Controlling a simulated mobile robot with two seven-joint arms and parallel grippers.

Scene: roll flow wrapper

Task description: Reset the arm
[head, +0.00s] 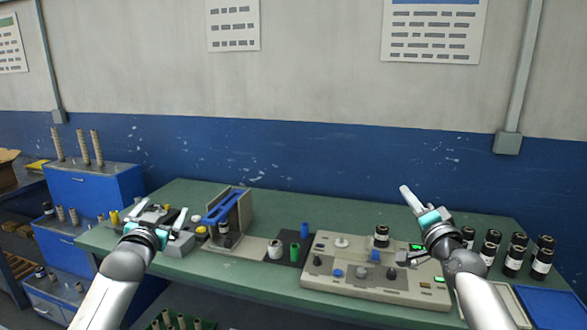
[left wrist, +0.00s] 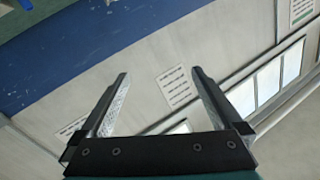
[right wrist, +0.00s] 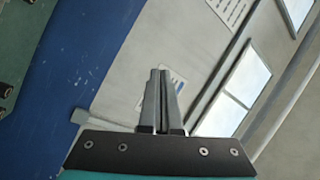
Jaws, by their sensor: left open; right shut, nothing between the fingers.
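My left gripper (head: 163,215) is raised over the left end of the green bench. Its two fingers are spread apart with nothing between them, as the left wrist view (left wrist: 158,95) also shows. My right gripper (head: 408,193) is raised over the right part of the bench, above the control panel. Its fingers are together and empty, as the right wrist view (right wrist: 160,88) also shows. Both wrist cameras look toward the wall and windows, and neither gripper touches anything that I can see.
The green bench (head: 340,213) carries a beige control panel (head: 385,289), a blue-topped fixture (head: 227,207), a green cylinder (head: 295,252) and several black rolls with white labels (head: 513,262) at the right. A blue cabinet (head: 93,190) stands at the left. The bench's back middle is clear.

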